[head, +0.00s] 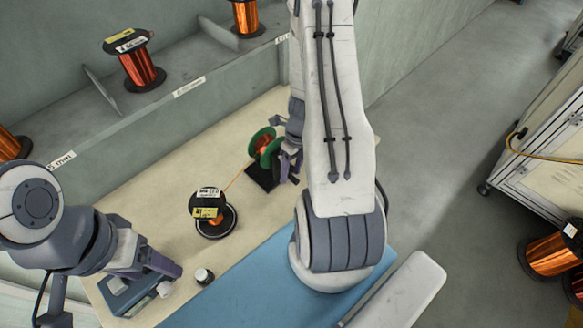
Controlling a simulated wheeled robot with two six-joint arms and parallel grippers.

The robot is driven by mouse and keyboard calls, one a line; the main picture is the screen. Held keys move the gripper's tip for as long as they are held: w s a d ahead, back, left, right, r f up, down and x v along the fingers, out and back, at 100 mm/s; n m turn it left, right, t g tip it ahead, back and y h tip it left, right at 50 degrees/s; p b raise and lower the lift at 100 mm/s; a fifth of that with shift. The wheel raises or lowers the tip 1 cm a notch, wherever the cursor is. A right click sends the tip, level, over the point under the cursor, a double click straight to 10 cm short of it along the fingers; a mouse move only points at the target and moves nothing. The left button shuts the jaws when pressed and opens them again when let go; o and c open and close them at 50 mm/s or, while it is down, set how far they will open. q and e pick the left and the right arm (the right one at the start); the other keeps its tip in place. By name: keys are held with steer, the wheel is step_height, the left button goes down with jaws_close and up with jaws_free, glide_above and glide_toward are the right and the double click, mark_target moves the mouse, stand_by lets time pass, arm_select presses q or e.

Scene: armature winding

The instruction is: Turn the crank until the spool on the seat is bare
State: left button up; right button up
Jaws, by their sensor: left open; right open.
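The spool (209,202), black-flanged with white and yellow labels on top, stands on a round seat (216,232) on the bench. Copper colour shows below its top flange; how much wire is left I cannot tell. An orange wire (238,177) runs from it to a green-flanged winding reel (264,146) on a dark base. My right gripper (290,166) is open just right of the reel. The crank is not clearly seen; my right gripper and arm cover that side. My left gripper (172,278) is open over the bench's near left, apart from the spool.
A teal box (128,294) lies under my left gripper, with a small dark jar with a pale lid (204,276) right of it. A blue mat (235,290) covers the bench front. Labelled shelves (185,75) behind hold copper spools (138,68). Bare bench lies around the seat.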

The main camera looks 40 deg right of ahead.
jaws_close()
